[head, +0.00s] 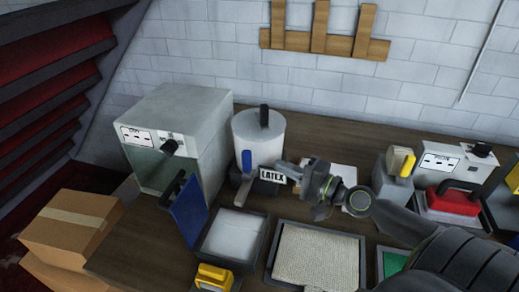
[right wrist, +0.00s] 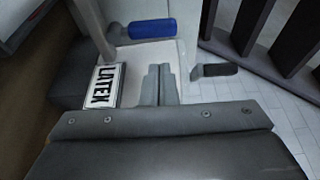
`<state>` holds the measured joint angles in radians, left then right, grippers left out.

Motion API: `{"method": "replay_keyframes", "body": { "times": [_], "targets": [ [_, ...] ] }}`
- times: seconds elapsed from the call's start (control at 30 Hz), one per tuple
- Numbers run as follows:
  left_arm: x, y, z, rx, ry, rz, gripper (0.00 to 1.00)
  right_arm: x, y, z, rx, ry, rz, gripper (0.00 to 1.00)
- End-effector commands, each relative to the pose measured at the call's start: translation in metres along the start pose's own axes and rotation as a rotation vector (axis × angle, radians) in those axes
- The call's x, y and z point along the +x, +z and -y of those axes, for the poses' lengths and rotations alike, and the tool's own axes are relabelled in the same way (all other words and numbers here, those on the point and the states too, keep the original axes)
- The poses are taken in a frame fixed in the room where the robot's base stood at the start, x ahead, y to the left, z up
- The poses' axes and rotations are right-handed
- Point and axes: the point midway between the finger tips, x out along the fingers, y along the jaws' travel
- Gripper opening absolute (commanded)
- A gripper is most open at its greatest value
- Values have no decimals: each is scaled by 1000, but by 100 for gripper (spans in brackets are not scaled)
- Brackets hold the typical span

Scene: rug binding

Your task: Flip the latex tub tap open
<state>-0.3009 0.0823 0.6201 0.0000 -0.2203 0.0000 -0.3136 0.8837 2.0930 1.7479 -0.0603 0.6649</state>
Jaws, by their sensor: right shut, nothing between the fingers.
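The latex tub (head: 258,138) is a white cylinder with a black lid handle, standing at the back of the bench. Its tap has a blue handle (head: 247,160) that stands upright at the tub's front, above a grey spout. The LATEX label (head: 272,176) sits on a dark block beside it. In the right wrist view the blue handle (right wrist: 152,28) lies beyond my fingers, with a visible gap. My right gripper (head: 284,168) is shut and empty, just right of the tap and over the label block. It also shows in the right wrist view (right wrist: 158,82). My left gripper is out of view.
A grey box machine (head: 205,125) stands left of the tub, with a blue panel (head: 188,212) before it. A pale tray (head: 262,222) lies below the tap. A framed beige rug (head: 316,258) and a yellow-handled tool (head: 213,276) are in front. Cardboard boxes (head: 72,222) stand left.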

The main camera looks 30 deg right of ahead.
Motion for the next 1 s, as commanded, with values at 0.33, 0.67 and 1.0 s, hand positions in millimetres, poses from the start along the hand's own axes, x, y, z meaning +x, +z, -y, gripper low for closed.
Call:
{"method": "replay_keyframes", "body": {
  "times": [0.33,0.67,1.0],
  "targets": [
    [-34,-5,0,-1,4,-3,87,38,1,4,5,-3,0,0],
    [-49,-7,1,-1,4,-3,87,73,1,1,2,-1,1,0],
    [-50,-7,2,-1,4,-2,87,78,1,-1,0,2,2,0]
  ]
}}
